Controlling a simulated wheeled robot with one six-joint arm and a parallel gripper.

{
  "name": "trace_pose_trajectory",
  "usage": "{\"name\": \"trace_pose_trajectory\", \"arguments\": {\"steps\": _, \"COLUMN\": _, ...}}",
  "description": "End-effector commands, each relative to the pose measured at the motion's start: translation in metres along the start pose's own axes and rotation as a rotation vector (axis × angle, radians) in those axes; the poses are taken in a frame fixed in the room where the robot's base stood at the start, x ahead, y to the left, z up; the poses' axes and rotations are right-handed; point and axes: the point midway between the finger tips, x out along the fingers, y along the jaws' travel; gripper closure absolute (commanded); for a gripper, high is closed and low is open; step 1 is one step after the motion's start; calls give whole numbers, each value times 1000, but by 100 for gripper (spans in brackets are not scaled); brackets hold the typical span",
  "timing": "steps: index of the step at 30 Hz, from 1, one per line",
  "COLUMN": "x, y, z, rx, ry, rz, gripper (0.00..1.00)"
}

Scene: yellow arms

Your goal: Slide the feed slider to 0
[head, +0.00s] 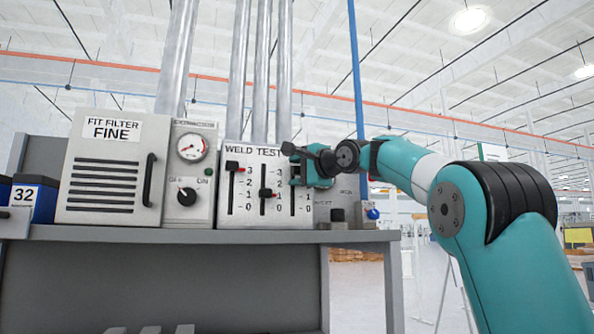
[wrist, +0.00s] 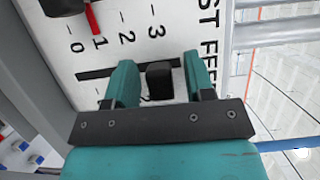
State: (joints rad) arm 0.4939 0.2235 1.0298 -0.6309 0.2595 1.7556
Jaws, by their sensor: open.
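The weld test panel (head: 240,207) has three vertical slots with number scales. The feed slider's black knob (wrist: 159,82) shows in the wrist view, towards the 3 end of its slot (wrist: 95,73). Its pointer and most of its own scale are hidden. My gripper (wrist: 160,62) is open, with one finger on either side of the knob along the slot; small gaps show on both sides.
The left slider (head: 232,166) stands near 3. The middle slider (head: 266,193) has its red pointer near 1 in the wrist view. A filter box (head: 105,185) and a gauge box (head: 188,170) stand to the left. A blue button (head: 373,213) is at the shelf's right end.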

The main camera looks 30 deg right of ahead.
Motion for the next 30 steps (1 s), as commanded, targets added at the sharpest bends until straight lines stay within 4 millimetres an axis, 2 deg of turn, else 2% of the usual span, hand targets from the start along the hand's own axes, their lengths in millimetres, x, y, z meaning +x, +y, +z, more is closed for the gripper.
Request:
{"name": "trace_pose_trajectory", "arguments": {"steps": 1, "x": 0, "y": 0, "z": 0, "rx": 0, "ry": 0, "rz": 0, "gripper": 58}}
{"name": "trace_pose_trajectory", "arguments": {"steps": 6, "x": 0, "y": 0, "z": 0, "rx": 0, "ry": 1, "rz": 0, "gripper": 97}}
{"name": "trace_pose_trajectory", "arguments": {"steps": 7, "x": 0, "y": 0, "z": 0, "rx": 0, "ry": 1, "rz": 0, "gripper": 100}}
{"name": "trace_pose_trajectory", "arguments": {"steps": 13, "x": -1, "y": 7, "z": -1, "rx": 1, "ry": 1, "rz": 0, "gripper": 100}}
{"name": "trace_pose_trajectory", "arguments": {"steps": 24, "x": -1, "y": 82, "z": -1, "rx": 0, "ry": 0, "rz": 0, "gripper": 100}}
{"name": "trace_pose_trajectory", "arguments": {"steps": 30, "x": 0, "y": 95, "z": -1, "rx": 1, "ry": 1, "rz": 0, "gripper": 100}}
